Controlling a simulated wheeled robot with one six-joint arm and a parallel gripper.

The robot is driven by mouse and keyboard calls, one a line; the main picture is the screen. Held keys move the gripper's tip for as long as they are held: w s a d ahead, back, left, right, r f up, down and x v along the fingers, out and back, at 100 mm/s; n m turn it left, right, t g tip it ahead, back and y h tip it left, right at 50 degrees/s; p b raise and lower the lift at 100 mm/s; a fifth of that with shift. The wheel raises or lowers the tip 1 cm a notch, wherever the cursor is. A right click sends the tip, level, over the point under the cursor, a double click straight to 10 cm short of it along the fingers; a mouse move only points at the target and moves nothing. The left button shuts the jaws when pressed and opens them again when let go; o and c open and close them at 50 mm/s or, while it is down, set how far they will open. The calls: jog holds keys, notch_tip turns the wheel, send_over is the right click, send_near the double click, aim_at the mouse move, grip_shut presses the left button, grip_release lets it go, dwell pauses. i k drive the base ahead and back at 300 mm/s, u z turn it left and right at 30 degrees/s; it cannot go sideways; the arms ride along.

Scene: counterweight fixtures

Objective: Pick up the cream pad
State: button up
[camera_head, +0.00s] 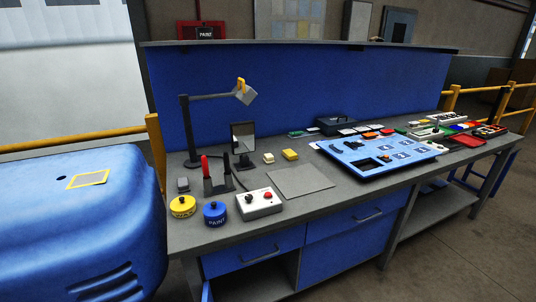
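A small cream pad (268,157) lies on the grey workbench top, left of a yellow block (290,154) and right of a small dark-framed mirror or panel on a stand (243,138). It is small in the picture, so its details are hard to tell. My gripper is not in view, and nothing is seen touching the pad.
In front are a flat grey plate (300,181), a control box (259,203), and yellow (183,206) and blue (215,213) tins. A red-handled tool stands in a holder (217,183). A dark lamp (188,132) rises behind. A blue board (350,168) lies to the right.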

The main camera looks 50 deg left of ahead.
aim_at(269, 159)
jog(key=u, duration=0.5)
jog(key=i, duration=0.9)
jog(key=u, duration=1.9)
jog(key=i, duration=1.2)
jog(key=u, duration=0.4)
